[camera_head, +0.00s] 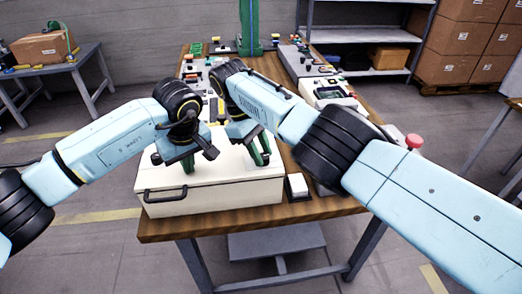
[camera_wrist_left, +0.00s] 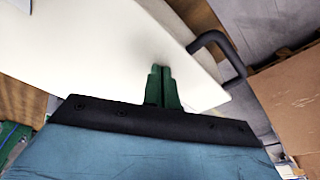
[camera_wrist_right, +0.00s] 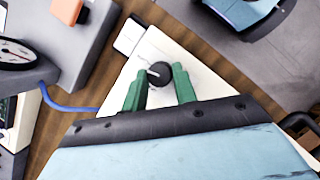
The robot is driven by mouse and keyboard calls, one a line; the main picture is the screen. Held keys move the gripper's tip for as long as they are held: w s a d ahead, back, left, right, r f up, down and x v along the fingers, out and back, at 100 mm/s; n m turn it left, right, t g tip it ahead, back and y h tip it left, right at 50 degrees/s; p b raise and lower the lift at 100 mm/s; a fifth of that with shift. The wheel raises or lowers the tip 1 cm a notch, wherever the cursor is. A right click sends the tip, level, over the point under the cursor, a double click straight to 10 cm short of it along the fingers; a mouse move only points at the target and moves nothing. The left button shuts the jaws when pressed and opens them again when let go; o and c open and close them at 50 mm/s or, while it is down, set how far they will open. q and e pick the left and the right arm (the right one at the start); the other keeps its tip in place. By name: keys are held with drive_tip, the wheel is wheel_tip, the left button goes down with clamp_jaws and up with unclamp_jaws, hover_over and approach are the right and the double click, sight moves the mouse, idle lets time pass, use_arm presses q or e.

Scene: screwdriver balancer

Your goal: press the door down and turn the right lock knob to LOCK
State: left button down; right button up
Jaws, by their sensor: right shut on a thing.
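The white door (camera_head: 215,178) is the lid of a box on the wooden table, with a black handle (camera_head: 165,194) at its front. It looks level and down. My left gripper (camera_head: 187,166) has its green fingers together, and in the left wrist view its tips (camera_wrist_left: 161,70) are at the door's white surface, seemingly touching it. My right gripper (camera_head: 260,157) is over the door's right side. In the right wrist view, its fingers (camera_wrist_right: 159,88) are shut on the round black right lock knob (camera_wrist_right: 159,73), whose white mark points left. LOCK lettering is not readable.
A grey device with a red button (camera_head: 413,141) and a gauge (camera_wrist_right: 18,55) stand further right. Several devices fill the table's back around a green post (camera_head: 250,25). A blue cable (camera_wrist_right: 65,107) lies near the box.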

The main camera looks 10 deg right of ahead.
drive_tip(key=shift+s, duration=0.1)
drive_tip(key=o, duration=1)
drive_tip(key=shift+r, duration=0.1)
drive_tip(key=shift+r, duration=4.95)
